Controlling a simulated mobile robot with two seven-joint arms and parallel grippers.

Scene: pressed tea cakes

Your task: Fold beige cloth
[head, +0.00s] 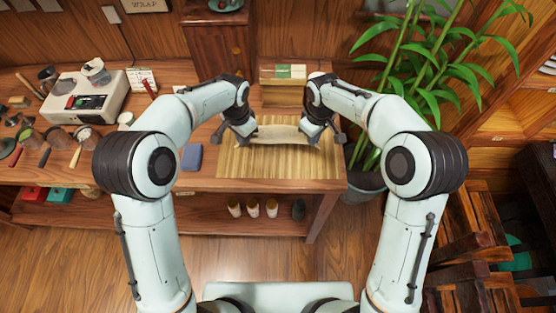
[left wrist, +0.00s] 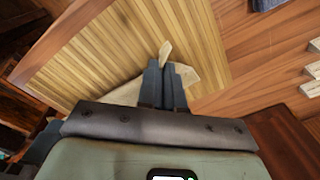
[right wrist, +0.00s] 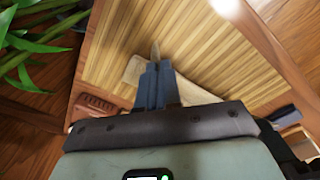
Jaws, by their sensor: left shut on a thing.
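The beige cloth (head: 278,134) lies across the slatted bamboo mat (head: 262,167) on the wooden table, with its ends at my two grippers. My left gripper (head: 249,136) is shut on the cloth's left end; in the left wrist view a tip of cloth (left wrist: 165,53) sticks out past the closed fingers. My right gripper (head: 311,142) is at the right end; in the right wrist view its fingers look closed with a cloth tip (right wrist: 155,50) between them. The gripper bodies hide part of the cloth.
A folded blue cloth (head: 192,158) lies left of the mat. A small wooden box (head: 283,92) stands behind it. A potted plant (head: 365,182) is close on the right, beside the table. A white scale-like device (head: 84,97) and tools crowd the table's left. The mat's front is clear.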

